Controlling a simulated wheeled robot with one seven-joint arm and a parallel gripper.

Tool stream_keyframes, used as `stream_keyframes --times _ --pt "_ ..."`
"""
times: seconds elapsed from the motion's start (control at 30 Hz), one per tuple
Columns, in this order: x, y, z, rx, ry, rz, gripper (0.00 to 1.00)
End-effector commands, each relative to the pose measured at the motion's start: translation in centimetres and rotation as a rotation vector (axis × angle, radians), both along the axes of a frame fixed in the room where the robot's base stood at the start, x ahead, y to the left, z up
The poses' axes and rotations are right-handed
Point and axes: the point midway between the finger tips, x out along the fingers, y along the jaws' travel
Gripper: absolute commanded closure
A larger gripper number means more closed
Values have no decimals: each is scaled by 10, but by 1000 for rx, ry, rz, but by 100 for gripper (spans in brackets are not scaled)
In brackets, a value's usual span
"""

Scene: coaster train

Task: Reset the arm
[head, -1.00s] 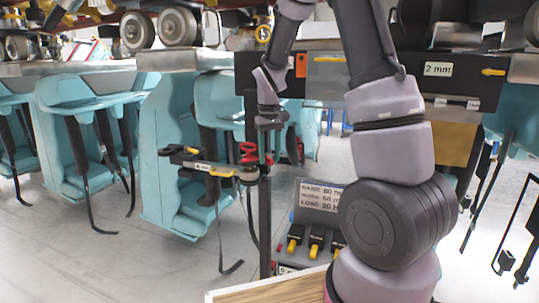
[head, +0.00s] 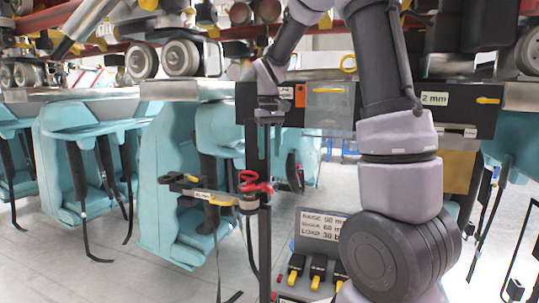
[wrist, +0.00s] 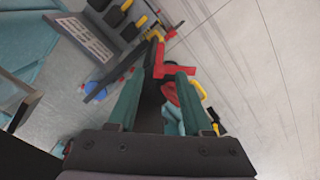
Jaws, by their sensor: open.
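My gripper (head: 269,112) is near the middle of the head view, beside the dark upright post and above the red-handled part (head: 252,184). In the wrist view its two green fingers (wrist: 157,92) are spread apart. I see nothing held between them; red and yellow parts (wrist: 172,72) show beyond the fingers, apart from them as far as I can tell. My arm reaches up and over from the right side of the head view. The fingertips are small and partly lost against the dark post there.
Teal seats (head: 175,165) hang below the rail at left. A dark panel with a "2 mm" label (head: 434,98) spans behind my arm. A sign board (head: 322,224) and black-and-yellow clamps (head: 317,268) stand low, left of my arm. Open floor (head: 75,265) shows at lower left.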

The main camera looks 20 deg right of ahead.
Motion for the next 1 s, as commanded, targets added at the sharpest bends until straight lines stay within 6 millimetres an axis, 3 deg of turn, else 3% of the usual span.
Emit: stream_keyframes --times 0.17,0.33,0.63,0.8,1.0 --pt "-1 0 1 3 -4 -3 50" --pt "-24 -6 25 42 -64 -56 50" --pt "-115 -16 86 183 -290 -253 50" --pt "-167 -18 100 254 -417 -361 50" --pt "-206 -18 102 310 -521 -451 50"
